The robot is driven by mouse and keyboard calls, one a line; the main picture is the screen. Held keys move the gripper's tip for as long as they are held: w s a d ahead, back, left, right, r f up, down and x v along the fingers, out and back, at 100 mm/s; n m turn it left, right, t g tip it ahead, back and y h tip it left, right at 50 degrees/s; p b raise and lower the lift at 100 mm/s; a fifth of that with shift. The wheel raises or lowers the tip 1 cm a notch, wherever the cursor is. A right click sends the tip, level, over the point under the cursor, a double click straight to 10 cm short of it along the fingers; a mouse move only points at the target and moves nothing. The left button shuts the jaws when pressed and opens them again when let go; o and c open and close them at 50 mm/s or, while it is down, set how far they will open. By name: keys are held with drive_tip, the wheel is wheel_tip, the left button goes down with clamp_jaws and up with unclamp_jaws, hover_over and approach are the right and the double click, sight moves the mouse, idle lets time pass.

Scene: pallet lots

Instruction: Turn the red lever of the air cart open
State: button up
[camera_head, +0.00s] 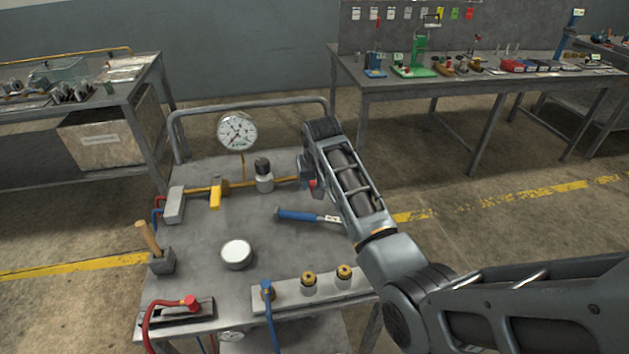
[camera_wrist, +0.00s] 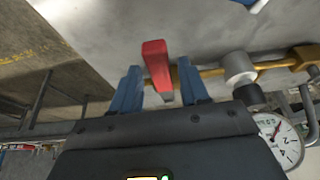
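The air cart (camera_head: 200,225) is a grey metal table with a push rail, in the head view. The red lever (camera_wrist: 157,62) is at the centre of the wrist view, by the end of a brass pipe. In the head view only a small red bit (camera_head: 313,184) shows beside my arm. My gripper (camera_wrist: 158,68) is open, with one blue finger on each side of the lever. A gap shows on the left side; the right finger is closer, and I cannot tell whether it touches. My arm hides most of the gripper in the head view.
A pressure gauge (camera_head: 237,131), grey-white valve (camera_head: 264,177) and yellow handle (camera_head: 215,195) stand along the pipe. A blue-handled tool (camera_head: 298,215), round white cap (camera_head: 236,253) and manifold (camera_head: 310,290) are on the cart. Workbenches stand at left (camera_head: 140,82) and back right (camera_head: 440,88).

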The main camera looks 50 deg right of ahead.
clamp_jaws()
idle(0.3)
